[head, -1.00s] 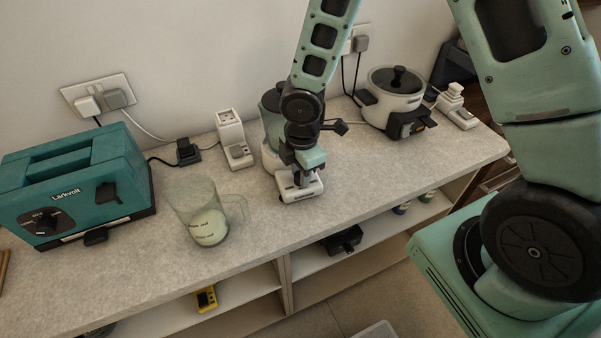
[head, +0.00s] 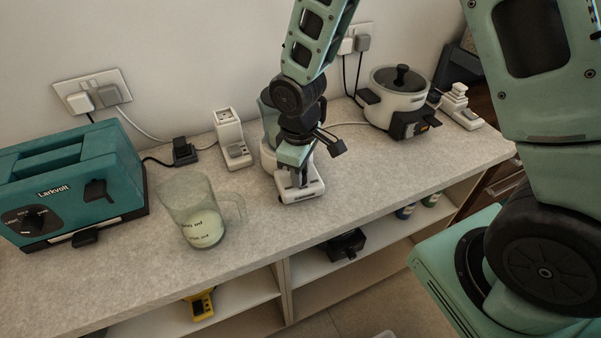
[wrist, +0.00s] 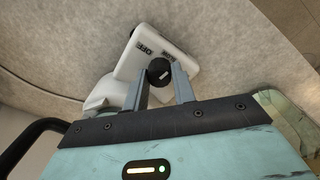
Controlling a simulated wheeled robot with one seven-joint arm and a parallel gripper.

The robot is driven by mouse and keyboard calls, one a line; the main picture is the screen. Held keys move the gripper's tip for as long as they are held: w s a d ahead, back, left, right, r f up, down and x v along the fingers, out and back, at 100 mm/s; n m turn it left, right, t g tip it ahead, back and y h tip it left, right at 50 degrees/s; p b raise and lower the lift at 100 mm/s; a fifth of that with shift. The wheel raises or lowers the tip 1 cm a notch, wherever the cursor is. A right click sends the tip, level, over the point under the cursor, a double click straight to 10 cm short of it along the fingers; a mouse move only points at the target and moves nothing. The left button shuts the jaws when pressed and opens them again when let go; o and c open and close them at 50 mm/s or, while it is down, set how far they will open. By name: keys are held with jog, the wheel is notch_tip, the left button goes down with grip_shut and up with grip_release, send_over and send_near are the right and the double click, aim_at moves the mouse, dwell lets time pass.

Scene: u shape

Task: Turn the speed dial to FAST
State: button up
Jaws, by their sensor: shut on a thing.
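The white blender base (head: 303,190) stands on the counter with its clear jar behind my wrist in the head view. In the wrist view the base (wrist: 131,68) carries a round black speed dial (wrist: 158,70) with a pale pointer mark. OFF and what looks like SLOW are printed beside the dial; I cannot see a FAST label. My gripper (wrist: 159,76) has one finger on each side of the dial and is shut on it. In the head view my gripper (head: 297,174) is at the front of the base and hides the dial.
A clear measuring jug (head: 190,208) stands left of the blender, and a teal toaster (head: 75,185) farther left. A white socket block (head: 232,140) is behind the jug. A white cooker (head: 398,92) stands at the back right.

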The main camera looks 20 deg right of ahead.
jog(key=m, duration=0.5)
jog(key=shift+m+b, duration=0.3)
jog(key=shift+b, duration=0.05)
jog(key=shift+w+m, duration=0.1)
jog(key=shift+m, duration=2.1)
jog(key=o, duration=1)
jog(key=shift+g, duration=0.3)
notch_tip(320, 180, up, 18)
jog(key=shift+a+f+b, duration=0.25)
jog(key=shift+a+b, duration=0.15)
jog(key=shift+b, duration=0.05)
